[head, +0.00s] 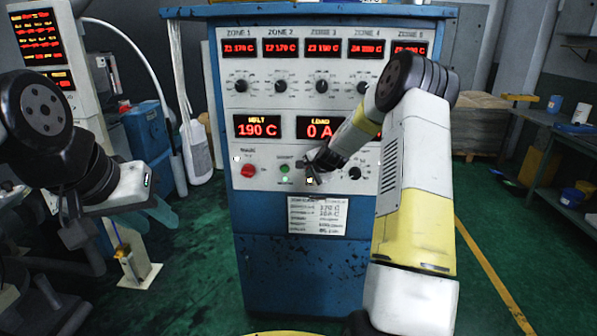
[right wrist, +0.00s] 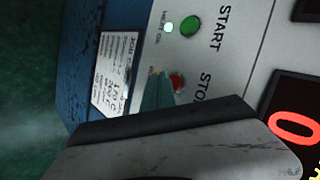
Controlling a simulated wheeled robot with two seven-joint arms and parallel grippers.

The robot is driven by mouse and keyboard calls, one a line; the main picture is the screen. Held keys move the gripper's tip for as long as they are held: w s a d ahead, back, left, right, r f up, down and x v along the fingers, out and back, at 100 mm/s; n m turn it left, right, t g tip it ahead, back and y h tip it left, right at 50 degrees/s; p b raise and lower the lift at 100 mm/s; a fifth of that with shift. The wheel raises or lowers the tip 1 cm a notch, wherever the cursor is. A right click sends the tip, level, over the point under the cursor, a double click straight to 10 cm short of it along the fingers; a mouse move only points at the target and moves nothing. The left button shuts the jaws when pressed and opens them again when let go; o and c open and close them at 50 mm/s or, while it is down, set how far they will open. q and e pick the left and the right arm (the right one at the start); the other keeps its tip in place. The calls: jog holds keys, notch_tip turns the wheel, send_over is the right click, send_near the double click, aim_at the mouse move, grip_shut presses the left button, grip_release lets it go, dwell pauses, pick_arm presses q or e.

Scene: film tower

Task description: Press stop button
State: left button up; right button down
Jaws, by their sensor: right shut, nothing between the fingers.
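The red stop button (right wrist: 177,82) shows in the right wrist view beside its partly covered label, with the green start button (right wrist: 190,25) above it. The teal fingertips of my right gripper (right wrist: 156,92) are shut and overlap the stop button's edge; I cannot tell whether they touch it. In the head view my right gripper (head: 312,176) is at the panel (head: 225,130), right of the green start button (head: 284,168), and hides the stop button. My left gripper (head: 152,216) hangs at the left, away from the panel; its jaw opening is unclear.
Another red button (head: 248,171) is on the panel's left. Dials (head: 280,87) and red displays (head: 257,126) are above. A paper sheet (head: 318,215) is below the buttons. A shelf (head: 560,135) stands at the right. Green floor (head: 490,235) is clear at the right.

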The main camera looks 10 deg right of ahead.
jog(key=shift+w, duration=0.15)
dwell(0.5)
jog(key=shift+w+d, duration=0.1)
jog(key=shift+w, duration=0.15)
jog(key=shift+w+d, duration=0.15)
jog(key=shift+w, duration=0.2)
dwell(0.7)
jog(key=shift+s+a, duration=0.25)
jog(key=shift+s, duration=0.5)
jog(key=shift+s+a, duration=0.25)
jog(key=shift+s, duration=0.55)
jog(key=shift+s+a, duration=0.2)
jog(key=shift+s, duration=0.6)
jog(key=shift+s+a, duration=0.25)
jog(key=shift+s, duration=0.55)
